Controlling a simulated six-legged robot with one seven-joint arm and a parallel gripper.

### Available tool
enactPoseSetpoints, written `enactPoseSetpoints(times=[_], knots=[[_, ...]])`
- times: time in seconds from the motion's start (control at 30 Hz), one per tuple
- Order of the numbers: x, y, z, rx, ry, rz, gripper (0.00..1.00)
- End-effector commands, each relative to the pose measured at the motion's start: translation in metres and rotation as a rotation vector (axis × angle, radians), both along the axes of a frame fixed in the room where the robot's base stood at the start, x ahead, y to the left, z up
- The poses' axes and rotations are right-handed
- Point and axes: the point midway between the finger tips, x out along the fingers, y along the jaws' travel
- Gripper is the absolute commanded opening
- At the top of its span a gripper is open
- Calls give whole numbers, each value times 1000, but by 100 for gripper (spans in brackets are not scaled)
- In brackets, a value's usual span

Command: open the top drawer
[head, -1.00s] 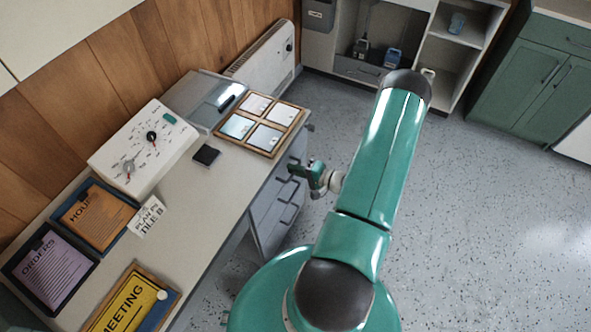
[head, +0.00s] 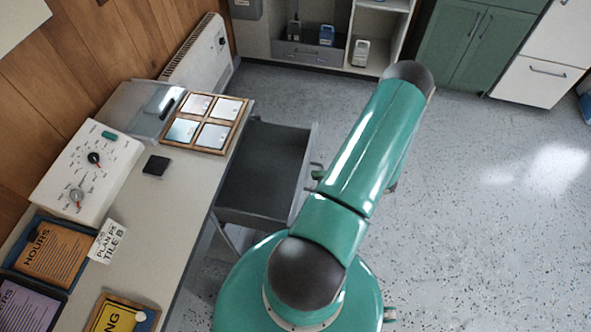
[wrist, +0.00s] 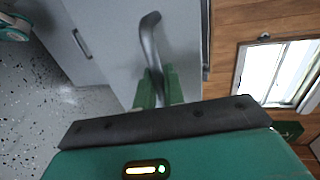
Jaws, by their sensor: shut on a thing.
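The top drawer (head: 262,165) of the grey unit under the desk is pulled well out in the head view. Its dark inside looks empty. In the wrist view the drawer's grey front (wrist: 112,30) carries a bar handle (wrist: 150,45). My gripper (wrist: 158,90) is shut on that handle, with its green fingers on either side of it. In the head view my arm hides most of the gripper, and only a small part shows at the drawer front.
The desk (head: 185,215) holds a tile frame (head: 205,122), a dial panel (head: 88,170), a black pad (head: 156,165) and clipboards. Clear speckled floor (head: 480,200) lies to the right. Green cabinets (head: 470,45) stand at the back.

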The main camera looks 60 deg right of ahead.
Motion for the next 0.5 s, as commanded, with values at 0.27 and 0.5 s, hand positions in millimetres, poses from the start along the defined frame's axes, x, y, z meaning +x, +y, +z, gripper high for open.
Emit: enactPoseSetpoints(times=[0.27, 0.5], knots=[[-40, -14, 0, 1, -1, 1, 0], [-47, -16, 0, 1, -2, 3, 0]])
